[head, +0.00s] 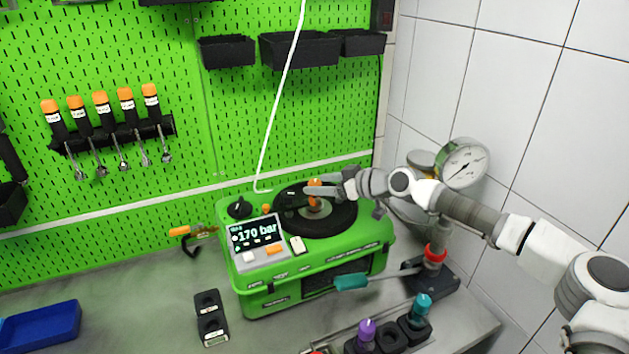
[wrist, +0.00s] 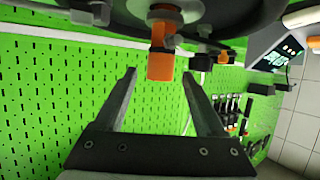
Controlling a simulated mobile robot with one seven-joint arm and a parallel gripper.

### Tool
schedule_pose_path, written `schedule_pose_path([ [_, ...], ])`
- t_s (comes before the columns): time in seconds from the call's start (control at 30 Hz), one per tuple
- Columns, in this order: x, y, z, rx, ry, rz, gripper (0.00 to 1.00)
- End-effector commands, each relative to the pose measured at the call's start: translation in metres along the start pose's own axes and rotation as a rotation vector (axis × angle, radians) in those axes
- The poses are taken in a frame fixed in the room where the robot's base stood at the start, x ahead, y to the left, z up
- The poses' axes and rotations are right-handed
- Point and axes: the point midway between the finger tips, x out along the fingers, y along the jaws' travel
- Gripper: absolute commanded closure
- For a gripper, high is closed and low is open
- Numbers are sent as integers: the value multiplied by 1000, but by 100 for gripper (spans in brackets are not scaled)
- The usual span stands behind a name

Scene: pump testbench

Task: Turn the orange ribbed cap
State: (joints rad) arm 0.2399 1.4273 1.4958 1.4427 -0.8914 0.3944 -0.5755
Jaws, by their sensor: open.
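The orange ribbed cap (head: 314,184) stands at the middle of the round black disc (head: 340,219) on top of the green pump testbench (head: 262,305). In the wrist view the cap (wrist: 160,66) appears at the top middle, between the tips of my two fingers, with a gap on each side. My gripper (head: 318,191) is open and level with the cap, reaching in from the right. In the wrist view my gripper (wrist: 160,76) holds nothing. Part of the cap is hidden behind a finger in the head view.
A pressure gauge (head: 464,163) stands at the right behind my arm. A display (head: 258,235) reading 170 bar and a black knob (head: 239,208) are on the bench's left. A green pegboard (head: 150,190) closes the back.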

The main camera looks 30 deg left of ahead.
Motion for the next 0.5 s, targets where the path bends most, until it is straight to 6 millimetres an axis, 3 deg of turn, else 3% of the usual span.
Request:
schedule_pose_path([
  [0.2,22,0,-1,1,1,0,28],
  [0.5,26,0,0,1,0,0,28],
])
